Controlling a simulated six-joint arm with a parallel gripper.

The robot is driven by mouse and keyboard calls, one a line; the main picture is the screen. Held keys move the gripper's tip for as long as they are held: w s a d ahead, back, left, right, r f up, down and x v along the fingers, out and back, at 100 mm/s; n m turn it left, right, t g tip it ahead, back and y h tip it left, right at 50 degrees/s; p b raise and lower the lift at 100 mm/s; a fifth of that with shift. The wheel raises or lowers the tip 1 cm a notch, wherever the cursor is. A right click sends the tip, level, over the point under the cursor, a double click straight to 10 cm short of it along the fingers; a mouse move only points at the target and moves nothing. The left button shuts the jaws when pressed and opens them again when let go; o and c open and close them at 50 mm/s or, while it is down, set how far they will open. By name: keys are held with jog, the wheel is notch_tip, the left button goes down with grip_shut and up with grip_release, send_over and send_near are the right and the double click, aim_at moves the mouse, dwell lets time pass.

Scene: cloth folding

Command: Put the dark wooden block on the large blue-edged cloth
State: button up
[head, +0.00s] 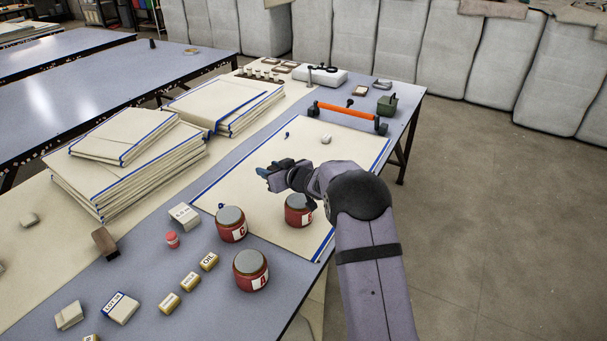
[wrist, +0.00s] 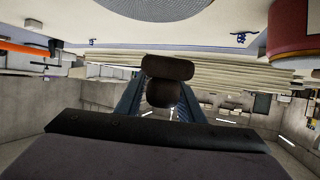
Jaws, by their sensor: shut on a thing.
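The large blue-edged cloth (head: 345,165) lies flat on the blue table. My gripper (head: 264,174) is over its left middle part, low above it. In the wrist view my gripper (wrist: 163,84) is shut on a dark brown, rounded thing (wrist: 167,68). I cannot tell its full shape or whether it is wood. In the head view it is too small or hidden to make out. A dark brown wooden block (head: 105,242) stands at the left front of the table, well apart from my gripper.
A red jar (head: 297,211) stands on the cloth's near part; another (head: 231,225) stands near its left edge, a third (head: 250,270) nearer the front. A small pale block (head: 326,140) lies on the far part. An orange-handled tool (head: 346,110) lies at the far edge. Folded cloth stacks (head: 125,170) stand left.

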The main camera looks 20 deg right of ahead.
jog(key=w+d+m+t+h+b, duration=0.1)
jog(key=d+m+h, duration=0.1)
jog(key=d, duration=0.7)
jog(key=w+d+m+h+b, duration=0.1)
jog(key=w+d+m+h, duration=0.15)
jog(key=d, duration=0.75)
jog(key=shift+n, duration=0.25)
jog(key=shift+s+a+f+b, duration=0.15)
jog(key=shift+f+b, duration=1.05)
jog(key=shift+f, duration=1.2)
jog(key=shift+s+d+f+b, duration=0.15)
jog(key=shift+f+b, duration=1.05)
jog(key=shift+f, duration=1.2)
jog(key=shift+a+f, duration=0.1)
jog(key=o, duration=1.2)
jog(key=shift+s, duration=0.1)
jog(key=shift+o, duration=0.2)
jog(key=shift+v, duration=6.05)
jog(key=shift+a, duration=0.15)
